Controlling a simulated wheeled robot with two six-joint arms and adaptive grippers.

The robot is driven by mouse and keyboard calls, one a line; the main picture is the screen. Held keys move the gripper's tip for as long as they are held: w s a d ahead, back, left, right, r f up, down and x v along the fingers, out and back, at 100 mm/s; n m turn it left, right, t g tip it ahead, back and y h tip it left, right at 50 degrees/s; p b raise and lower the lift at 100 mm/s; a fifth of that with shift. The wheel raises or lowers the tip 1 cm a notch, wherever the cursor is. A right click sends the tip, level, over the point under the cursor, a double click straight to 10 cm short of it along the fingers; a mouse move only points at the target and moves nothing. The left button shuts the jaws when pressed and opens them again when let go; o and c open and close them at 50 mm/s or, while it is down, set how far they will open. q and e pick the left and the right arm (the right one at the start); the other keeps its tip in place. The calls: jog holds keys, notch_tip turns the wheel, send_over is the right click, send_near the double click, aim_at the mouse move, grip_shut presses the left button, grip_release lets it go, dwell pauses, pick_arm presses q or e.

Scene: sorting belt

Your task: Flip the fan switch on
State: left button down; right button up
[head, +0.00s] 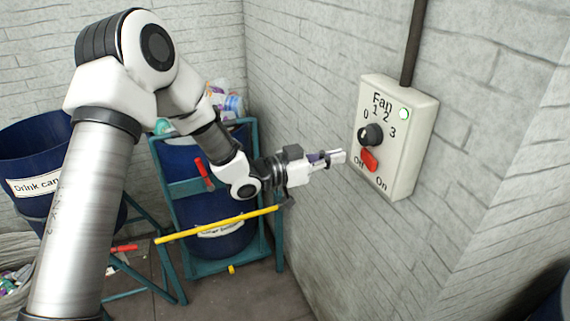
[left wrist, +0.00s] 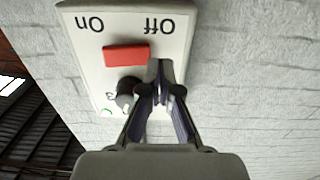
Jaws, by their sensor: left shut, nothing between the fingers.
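The fan control box (head: 408,150) is pale and fixed to the brick wall. Its red switch (head: 370,160) lies between the "Off" and "On" labels, below a black knob (head: 370,134) marked 0 to 3. I cannot tell which way the switch is set. My left gripper (head: 340,157) is shut and empty, pointing at the box just left of the switch. The left wrist view shows the box upside down. There the fingertips (left wrist: 160,65) overlap the box beside the "Off" end of the red switch (left wrist: 125,55). I cannot tell whether they touch. My right gripper is not in view.
A green light (head: 404,113) shows at the box's upper right, and a dark conduit (head: 413,40) runs up from it. Blue bins (head: 45,150) in teal frames (head: 160,185) and a yellow bar (head: 215,224) stand below and left. The wall around the box is clear.

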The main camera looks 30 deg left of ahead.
pick_arm(q)
jog(key=w+a+b+v, duration=0.1)
jog(key=b+v, duration=0.1)
jog(key=v, duration=0.9)
jog(key=s+d+f+n+g+y, duration=0.1)
jog(key=s+d+f+g, duration=0.15)
jog(key=f, duration=0.75)
jog(key=s+d+f+n+g+y, duration=0.1)
jog(key=s+d+f+g, duration=0.2)
jog(key=f, duration=0.6)
jog(key=s+d+f+n+g+y, duration=0.1)
jog(key=s+d+f+g+y, duration=0.3)
jog(key=f, duration=0.6)
jog(key=s+f+n+g, duration=0.2)
jog(key=s+f, duration=0.8)
jog(key=s, duration=0.2)
jog(key=s+a+f+n+g+y, duration=0.2)
jog(key=s+a+y, duration=0.3)
jog(key=s, duration=0.4)
jog(key=shift+a+n, duration=0.6)
jog(key=shift+n, duration=0.1)
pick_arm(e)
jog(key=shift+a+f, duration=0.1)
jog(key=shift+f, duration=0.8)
